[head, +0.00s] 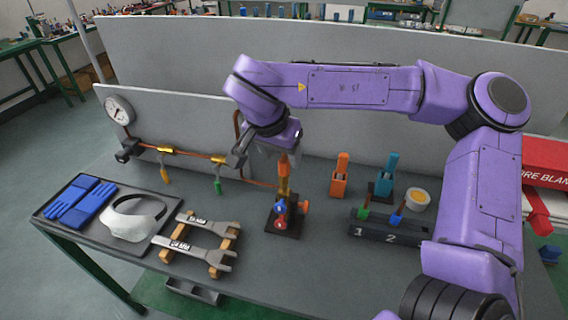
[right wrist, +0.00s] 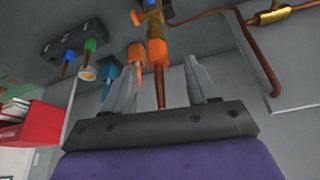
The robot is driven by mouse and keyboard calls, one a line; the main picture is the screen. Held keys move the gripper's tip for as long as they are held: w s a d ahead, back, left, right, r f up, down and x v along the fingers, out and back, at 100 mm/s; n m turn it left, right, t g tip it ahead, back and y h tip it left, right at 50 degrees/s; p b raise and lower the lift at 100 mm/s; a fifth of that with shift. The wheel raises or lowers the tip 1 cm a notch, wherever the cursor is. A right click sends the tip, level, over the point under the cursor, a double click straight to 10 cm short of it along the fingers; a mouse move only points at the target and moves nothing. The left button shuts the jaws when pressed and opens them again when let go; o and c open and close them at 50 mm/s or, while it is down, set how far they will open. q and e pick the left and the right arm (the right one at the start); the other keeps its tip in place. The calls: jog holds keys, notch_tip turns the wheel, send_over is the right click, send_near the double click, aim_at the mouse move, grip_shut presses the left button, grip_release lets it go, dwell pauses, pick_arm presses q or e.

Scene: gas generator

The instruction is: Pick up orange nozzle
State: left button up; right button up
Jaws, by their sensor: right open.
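The orange nozzle (head: 284,172) stands upright on top of a valve stand (head: 283,225) with blue and red knobs, in the middle of the table. In the right wrist view the nozzle (right wrist: 156,48) shows an orange collar and a long copper tip. My right gripper (head: 265,150) is at the nozzle's upper part. In the right wrist view its two fingers (right wrist: 161,70) are spread on both sides of the copper tip, with visible gaps. It is open and holds nothing. My left gripper is not in view.
An orange device (head: 339,180) and a teal device (head: 386,178) stand to the right. A numbered rack (head: 385,235) holds green and blue nozzles. A copper pipe (head: 190,157) with valves runs left of the stand. Wrenches (head: 200,255) and a tray (head: 60,228) lie front left.

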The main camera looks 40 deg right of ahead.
aim_at(283, 157)
jog(key=shift+x, duration=1.6)
jog(key=shift+s, duration=0.1)
grip_shut()
jog(key=shift+r, duration=0.15)
